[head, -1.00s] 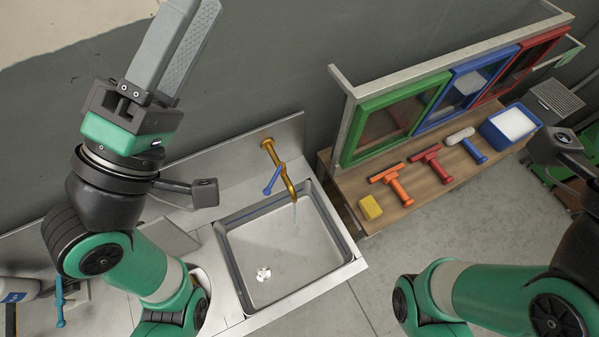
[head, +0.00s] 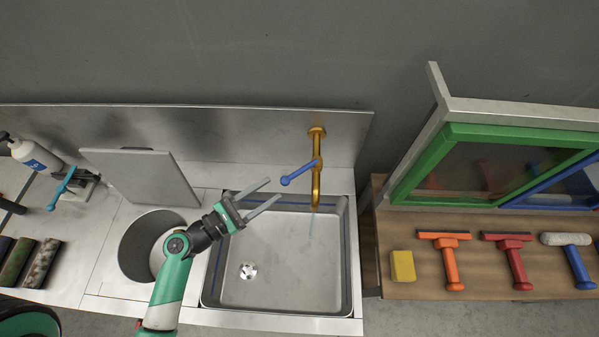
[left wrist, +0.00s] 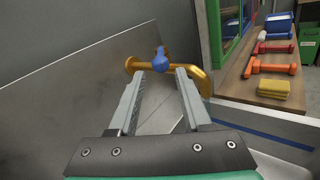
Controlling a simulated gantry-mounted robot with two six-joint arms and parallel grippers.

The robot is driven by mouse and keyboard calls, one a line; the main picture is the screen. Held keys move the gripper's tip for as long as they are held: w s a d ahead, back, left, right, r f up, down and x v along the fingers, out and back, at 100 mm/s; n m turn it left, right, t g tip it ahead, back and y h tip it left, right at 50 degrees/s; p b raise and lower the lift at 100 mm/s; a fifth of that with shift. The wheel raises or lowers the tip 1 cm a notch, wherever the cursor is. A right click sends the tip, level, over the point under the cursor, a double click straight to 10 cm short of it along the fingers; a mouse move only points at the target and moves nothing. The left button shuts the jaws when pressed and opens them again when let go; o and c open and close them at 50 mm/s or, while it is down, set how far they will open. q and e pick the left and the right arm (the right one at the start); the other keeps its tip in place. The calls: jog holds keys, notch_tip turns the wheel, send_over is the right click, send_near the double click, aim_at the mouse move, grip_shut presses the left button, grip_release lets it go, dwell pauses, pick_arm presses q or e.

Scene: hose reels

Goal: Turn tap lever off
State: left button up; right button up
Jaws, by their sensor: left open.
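The gold tap (head: 317,170) stands on the back wall of the sink, its spout hanging over the basin. Its blue lever (head: 299,173) sticks out to the left of the tap body in the head view. A faint stream of water (head: 311,228) seems to fall below the spout. My left gripper (head: 268,193) is open and empty, above the left back part of the sink, its fingertips a little short of the lever. In the left wrist view the blue lever (left wrist: 160,60) and gold tap (left wrist: 190,71) show just beyond and between the open fingers. My right gripper is out of view.
The sink (head: 285,290) is steel with a drain. A round bin opening (head: 140,238) and raised lid (head: 140,178) lie left. A wooden bench (head: 410,288) at right carries a yellow sponge (head: 402,266) and squeegees (head: 448,262). Green and blue frames stand behind.

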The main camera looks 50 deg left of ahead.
aim_at(289, 178)
pick_arm(q)
jog(key=w, duration=0.6)
jog(key=w+d, duration=0.1)
jog(key=w, duration=0.3)
jog(key=shift+d, duration=0.1)
grip_shut()
dwell(0.9)
